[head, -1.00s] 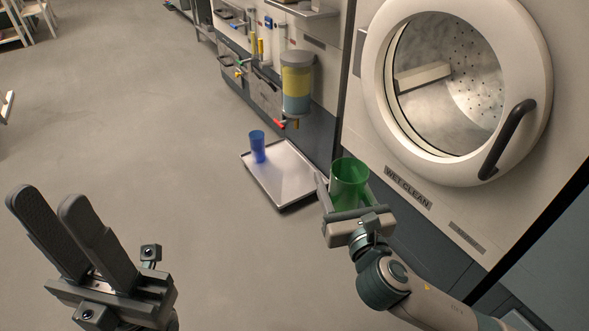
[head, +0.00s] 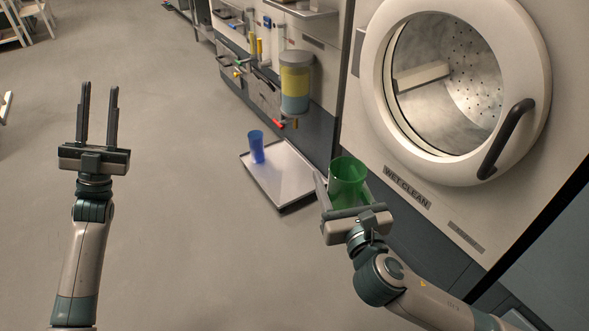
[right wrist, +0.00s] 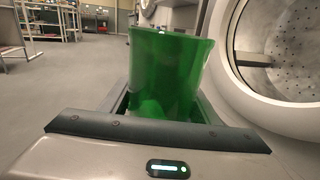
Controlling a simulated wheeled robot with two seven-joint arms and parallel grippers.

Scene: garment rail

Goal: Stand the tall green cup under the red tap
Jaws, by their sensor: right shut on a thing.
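The tall green cup (head: 347,181) is held upright between the fingers of my right gripper (head: 345,190), in front of the washing machine. In the right wrist view the cup (right wrist: 168,75) fills the middle, with a finger on each side. The red tap (head: 280,123) is at the bottom of a clear dispenser (head: 296,82) with yellow liquid, on the wall unit. It is up and left of the cup, apart from it. Below the tap is a grey tray (head: 284,180). My left gripper (head: 99,88) is open and empty over the floor at left.
A blue cup (head: 256,147) stands on the tray's left part. The washing machine's round door (head: 455,75) and dark handle (head: 507,138) are right of the cup. Yellow and blue items are on the wall unit behind the dispenser.

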